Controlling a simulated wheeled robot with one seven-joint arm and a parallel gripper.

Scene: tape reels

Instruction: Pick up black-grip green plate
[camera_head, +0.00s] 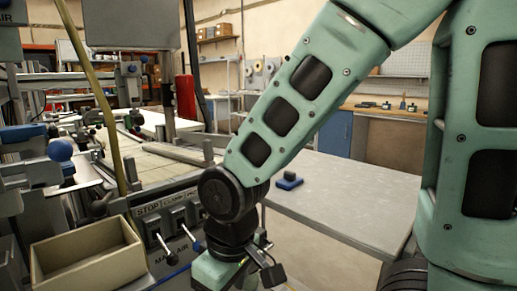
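A small blue plate with a dark upright grip (289,181) lies on the left part of the grey table (345,205), just right of my arm. No plate that I can clearly tell as green shows; small dark-topped pieces (387,105) on the far workbench are too small to tell their colours well. My green arm reaches down across the middle of the view to the bottom edge. Its wrist shows at the bottom, left of the grey table's near edge.
An open tan box (88,262) stands at the lower left, beside a machine with levers (165,228). A wooden workbench (395,114) with a blue cabinet (336,132) stands at the back right. Most of the grey table's visible top is clear.

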